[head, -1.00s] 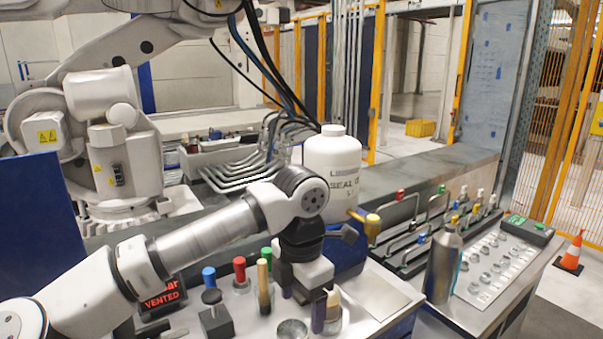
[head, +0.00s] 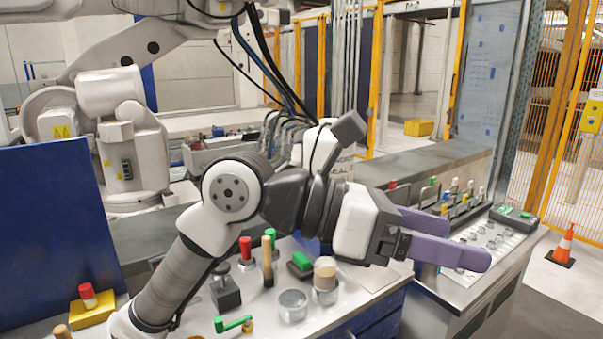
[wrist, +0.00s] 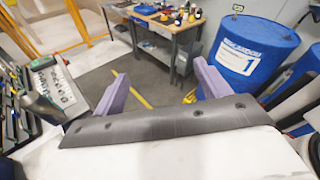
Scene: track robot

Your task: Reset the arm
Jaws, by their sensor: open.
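My gripper (head: 445,238) has two purple fingers and is held up above the bench, pointing to the right in the head view. The fingers are spread apart with nothing between them. In the wrist view my gripper (wrist: 152,92) also shows open, with bare floor beyond the gap.
Below my arm are a red-topped peg (head: 246,248), a tan peg (head: 268,262), glass cups (head: 293,305) and a green-handled valve (head: 235,324). A panel bench (head: 470,282) stands right. The wrist view shows a blue drum (wrist: 245,55) and a workbench (wrist: 165,40).

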